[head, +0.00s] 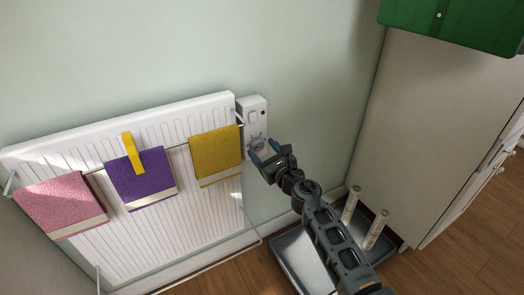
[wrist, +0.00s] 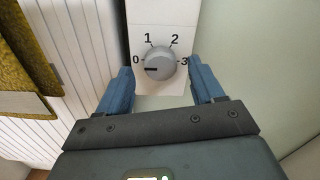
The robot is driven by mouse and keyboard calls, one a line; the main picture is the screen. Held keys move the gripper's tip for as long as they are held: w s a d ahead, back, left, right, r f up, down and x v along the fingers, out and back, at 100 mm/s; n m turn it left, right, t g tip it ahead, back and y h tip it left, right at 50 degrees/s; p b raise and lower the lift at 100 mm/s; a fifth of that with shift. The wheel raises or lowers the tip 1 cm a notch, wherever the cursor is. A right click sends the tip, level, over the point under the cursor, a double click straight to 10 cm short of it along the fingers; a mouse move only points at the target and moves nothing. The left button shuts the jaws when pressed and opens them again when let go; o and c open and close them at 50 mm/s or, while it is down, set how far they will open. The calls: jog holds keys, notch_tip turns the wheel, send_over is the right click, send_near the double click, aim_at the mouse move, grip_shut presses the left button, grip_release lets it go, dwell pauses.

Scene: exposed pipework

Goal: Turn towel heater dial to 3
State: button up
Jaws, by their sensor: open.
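The towel heater (head: 150,185) is a white ribbed panel on the wall in the head view, with a white control box (head: 252,115) at its right end. The grey round dial (wrist: 160,63) shows in the wrist view with marks 0, 1, 2 and 3 around it. Its dark pointer line points left, close to 0. My gripper (wrist: 162,85) is open, with one blue finger to the lower left and one to the lower right of the dial, not closed on it. In the head view my gripper (head: 263,151) is just right of the box's lower part.
Pink (head: 62,205), purple (head: 142,178) and yellow (head: 215,153) towels hang on the heater's rail, with a yellow clip (head: 132,152) on the purple one. A grey tray (head: 290,262) lies on the floor below my arm. A tall cabinet (head: 430,120) stands at right.

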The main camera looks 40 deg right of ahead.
jog(key=shift+w+d, duration=0.15)
jog(key=shift+w, duration=0.4)
jog(key=c, duration=1.1)
